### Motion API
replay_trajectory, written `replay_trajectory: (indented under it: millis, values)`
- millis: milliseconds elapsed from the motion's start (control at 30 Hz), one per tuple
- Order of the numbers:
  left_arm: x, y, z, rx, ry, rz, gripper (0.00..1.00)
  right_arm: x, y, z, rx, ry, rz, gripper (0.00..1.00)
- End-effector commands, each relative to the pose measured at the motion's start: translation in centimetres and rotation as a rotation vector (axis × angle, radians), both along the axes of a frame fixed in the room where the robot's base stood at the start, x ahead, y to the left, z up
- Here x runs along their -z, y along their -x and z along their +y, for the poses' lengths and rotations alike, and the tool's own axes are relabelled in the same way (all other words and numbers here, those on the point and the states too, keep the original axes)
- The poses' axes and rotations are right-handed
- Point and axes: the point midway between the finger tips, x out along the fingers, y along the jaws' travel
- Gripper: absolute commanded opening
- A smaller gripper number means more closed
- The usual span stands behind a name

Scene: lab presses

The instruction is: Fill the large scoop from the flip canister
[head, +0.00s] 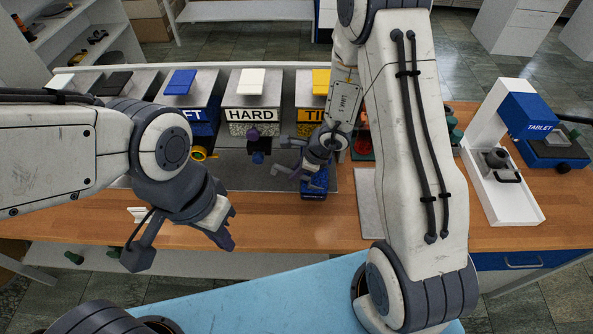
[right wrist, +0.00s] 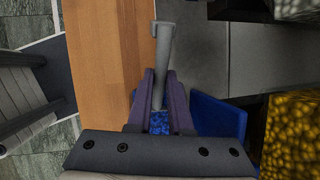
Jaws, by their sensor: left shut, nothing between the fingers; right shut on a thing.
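Several label-fronted canisters stand in a row at the back of the bench, among them one marked HARD (head: 251,115) with a white lid and one with a yellow lid (head: 321,82). I cannot tell which is the flip canister. My right gripper (head: 306,172) is in front of them, shut on a grey handle (right wrist: 166,45). Below it is a blue box-like thing (head: 314,193) with blue granules (right wrist: 158,122) showing between the fingers. Whether the handle joins it is hidden, and I cannot tell which is the large scoop. My left gripper (head: 226,232) is shut and empty over the bench's front edge.
A white stand with a blue TABLET head (head: 533,115) is at the right. The wooden bench front (head: 280,233) is bare between my grippers. My right arm hides part of the bench.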

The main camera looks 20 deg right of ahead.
Motion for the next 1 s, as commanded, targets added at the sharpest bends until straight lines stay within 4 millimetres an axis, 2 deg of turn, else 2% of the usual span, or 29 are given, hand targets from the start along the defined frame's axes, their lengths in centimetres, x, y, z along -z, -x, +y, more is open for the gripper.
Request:
replay_trajectory:
  millis: [700,1000]
  values:
    - [-0.3,0.0,0.0,0.000,0.000,0.000,0.00,0.0,-0.9,-0.3,0.001,0.000,-0.001,0.00]
    - [0.8,0.0,0.0,0.000,0.000,0.000,0.00,0.2,-0.2,-0.1,0.000,0.000,-0.001,0.00]
